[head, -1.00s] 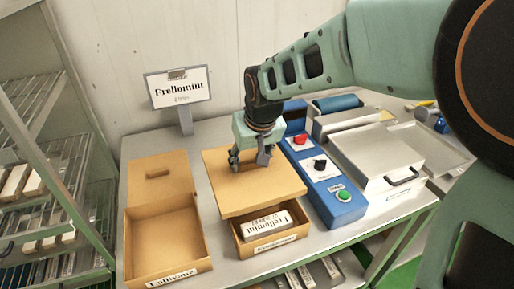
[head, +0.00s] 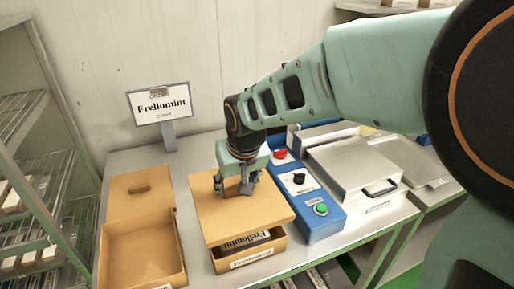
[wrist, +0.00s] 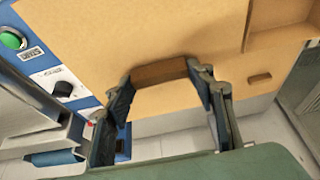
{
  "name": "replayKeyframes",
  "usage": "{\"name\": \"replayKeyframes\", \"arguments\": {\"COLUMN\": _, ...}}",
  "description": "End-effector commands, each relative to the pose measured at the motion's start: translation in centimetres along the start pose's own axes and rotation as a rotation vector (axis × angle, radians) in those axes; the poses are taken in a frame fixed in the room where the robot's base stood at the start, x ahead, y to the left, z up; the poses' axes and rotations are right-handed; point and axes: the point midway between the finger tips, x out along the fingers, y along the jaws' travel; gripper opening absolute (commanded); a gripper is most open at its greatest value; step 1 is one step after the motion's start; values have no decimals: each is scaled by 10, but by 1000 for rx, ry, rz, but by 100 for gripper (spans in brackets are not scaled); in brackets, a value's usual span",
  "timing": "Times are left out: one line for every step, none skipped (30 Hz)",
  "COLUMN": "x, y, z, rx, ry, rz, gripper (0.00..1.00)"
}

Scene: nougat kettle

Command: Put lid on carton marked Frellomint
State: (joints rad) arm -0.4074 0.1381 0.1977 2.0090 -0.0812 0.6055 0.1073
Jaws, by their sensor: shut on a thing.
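My gripper (head: 235,188) is shut on the small raised handle of a flat tan lid (head: 225,212). The wrist view shows the handle (wrist: 160,73) between the two fingers, with the lid's top (wrist: 110,35) below. The lid is level and hangs over the tan carton (head: 279,250), whose front label reads Frellomint. A gap shows between the lid's front edge and the carton's front wall. Part of a printed bar (head: 246,241) shows inside through it. The lid hides the back of the carton.
An open, empty carton (head: 171,250) and a tan lid (head: 134,203) with a handle lie to the left. A blue control box (head: 320,222) with buttons stands close on the right, beside a metal machine (head: 350,165). A Frellomint sign (head: 163,105) stands behind.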

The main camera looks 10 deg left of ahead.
Motion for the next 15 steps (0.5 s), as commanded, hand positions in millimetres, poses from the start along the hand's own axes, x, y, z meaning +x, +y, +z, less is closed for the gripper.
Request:
{"name": "replayKeyframes", "arguments": {"x": 8, "y": 0, "z": 4, "rx": 0, "ry": -1, "rz": 0, "gripper": 26}}
{"name": "replayKeyframes", "arguments": {"x": 12, "y": 0, "z": 5, "rx": 0, "ry": 0, "rz": 0, "gripper": 26}}
{"name": "replayKeyframes", "arguments": {"x": 16, "y": 0, "z": 7, "rx": 0, "ry": 0, "rz": 0, "gripper": 26}}
{"name": "replayKeyframes", "arguments": {"x": 19, "y": 0, "z": 8, "rx": -1, "ry": 0, "rz": 0, "gripper": 26}}
{"name": "replayKeyframes", "arguments": {"x": 23, "y": 0, "z": 9, "rx": -1, "ry": 0, "rz": 0, "gripper": 26}}
{"name": "replayKeyframes", "arguments": {"x": 28, "y": 0, "z": 12, "rx": -1, "ry": -1, "rz": 0, "gripper": 26}}
{"name": "replayKeyframes", "arguments": {"x": 31, "y": 0, "z": 13, "rx": -1, "ry": -1, "rz": 0, "gripper": 26}}
{"name": "replayKeyframes", "arguments": {"x": 34, "y": 0, "z": 15, "rx": -1, "ry": -2, "rz": 0, "gripper": 26}}
{"name": "replayKeyframes", "arguments": {"x": 39, "y": 0, "z": 17, "rx": -1, "ry": -2, "rz": 0, "gripper": 26}}
{"name": "replayKeyframes", "arguments": {"x": 43, "y": 0, "z": 18, "rx": -1, "ry": -1, "rz": 0, "gripper": 26}}
{"name": "replayKeyframes", "arguments": {"x": 47, "y": 0, "z": 20, "rx": -1, "ry": -1, "rz": 0, "gripper": 26}}
{"name": "replayKeyframes", "arguments": {"x": 51, "y": 0, "z": 21, "rx": -1, "ry": -1, "rz": 0, "gripper": 26}}
{"name": "replayKeyframes", "arguments": {"x": 54, "y": 0, "z": 22, "rx": -1, "ry": -1, "rz": 0, "gripper": 26}}
{"name": "replayKeyframes", "arguments": {"x": 57, "y": 0, "z": 24, "rx": -1, "ry": 0, "rz": 0, "gripper": 26}}
{"name": "replayKeyframes", "arguments": {"x": 60, "y": 0, "z": 25, "rx": -1, "ry": 0, "rz": 0, "gripper": 26}}
